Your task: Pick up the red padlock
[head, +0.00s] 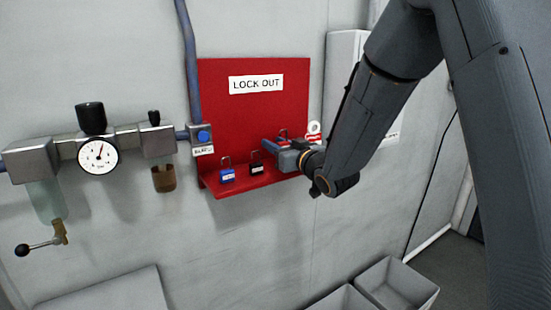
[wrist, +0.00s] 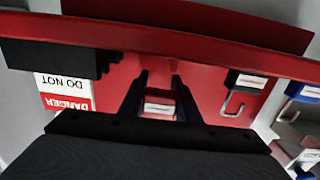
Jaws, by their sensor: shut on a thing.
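The red padlock, with a white label, sits between the two dark fingers of my gripper (wrist: 162,92) in the wrist view; the red padlock (wrist: 160,102) is gripped from both sides. In the head view my gripper (head: 277,147) is at the right end of the red lock-out shelf (head: 232,190). There the fingers hide most of the padlock, and only a shackle shows above them. I cannot tell whether the padlock still touches the shelf.
A black padlock (head: 256,169) and a blue padlock (head: 227,174) stand on the shelf to the left. A danger tag (wrist: 67,97) hangs close by on the other side. The red back panel (head: 225,115) is behind. A gauge (head: 98,156) and valves are further left.

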